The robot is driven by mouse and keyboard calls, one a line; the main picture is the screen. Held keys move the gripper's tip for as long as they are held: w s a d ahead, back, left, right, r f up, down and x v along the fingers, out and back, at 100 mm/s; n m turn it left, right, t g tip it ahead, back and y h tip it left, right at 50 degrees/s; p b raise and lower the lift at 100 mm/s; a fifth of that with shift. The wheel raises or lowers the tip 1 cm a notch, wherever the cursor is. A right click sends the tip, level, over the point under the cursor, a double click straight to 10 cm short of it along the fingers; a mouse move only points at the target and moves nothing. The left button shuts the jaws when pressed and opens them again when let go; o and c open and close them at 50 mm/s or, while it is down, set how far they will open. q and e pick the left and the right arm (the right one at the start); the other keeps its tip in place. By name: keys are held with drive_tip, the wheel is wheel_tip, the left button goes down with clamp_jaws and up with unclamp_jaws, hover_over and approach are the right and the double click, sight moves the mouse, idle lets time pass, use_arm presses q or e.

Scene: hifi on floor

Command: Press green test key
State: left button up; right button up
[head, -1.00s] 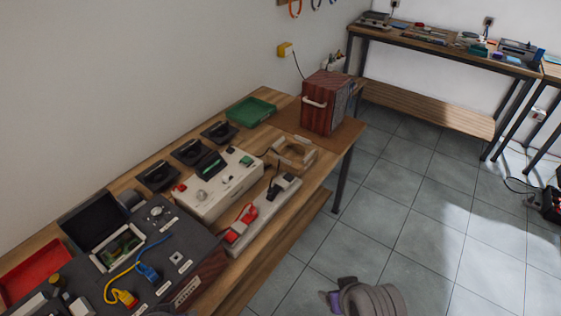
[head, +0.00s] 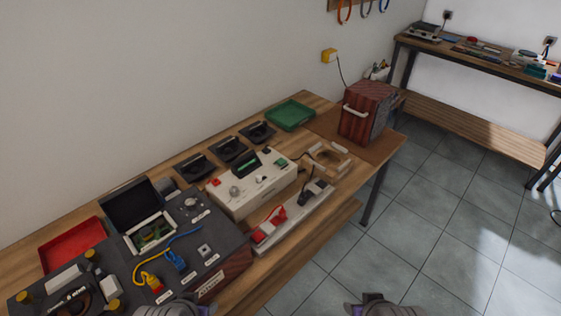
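A white box (head: 250,192) with controls on its sloped top stands in the middle of the long wooden table. A small green key (head: 282,162) sits near the right end of its top and is the likely test key; its label is too small to read. The box also has a dark-framed green display (head: 247,163), a round grey knob (head: 234,191) and a red button (head: 215,182). Only grey and purple parts of my two arms show at the bottom edge, well short of the white box. No gripper fingers show.
A dark test unit (head: 200,233) with yellow and blue cables is at the left, near a red tray (head: 72,246). A power strip (head: 290,217) lies before the white box. A green tray (head: 289,115) and a wood-sided cabinet (head: 362,115) stand farther back. The tiled floor right is clear.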

clamp_jaws()
idle(1.4)
